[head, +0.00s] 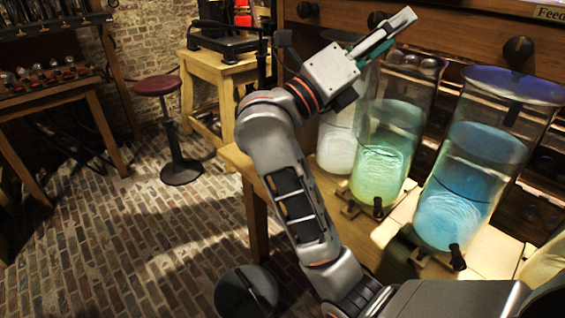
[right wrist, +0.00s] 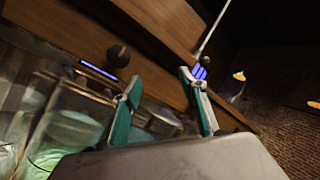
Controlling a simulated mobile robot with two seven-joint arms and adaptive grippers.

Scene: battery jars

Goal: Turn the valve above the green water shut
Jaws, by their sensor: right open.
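The jar with green water (head: 383,165) stands between a jar of whitish water (head: 338,138) and a jar of blue water (head: 458,195). Dark round knobs sit on the wooden rail above: one (head: 376,19) just left of my right gripper's fingers, another (head: 518,50) above the blue jar. I cannot tell which knob is the green water's valve; my gripper covers part of the rail. My right gripper (head: 387,36) is raised in front of the rail. In the right wrist view its teal-padded fingers (right wrist: 164,104) are apart and empty, with a knob (right wrist: 118,55) beyond them. My left gripper is out of view.
The jars stand on a wooden bench, with small dark taps (head: 378,207) at their feet. A red-topped stool (head: 158,86) and a wooden table (head: 225,68) stand behind at left. The brick floor (head: 140,235) at left is largely clear.

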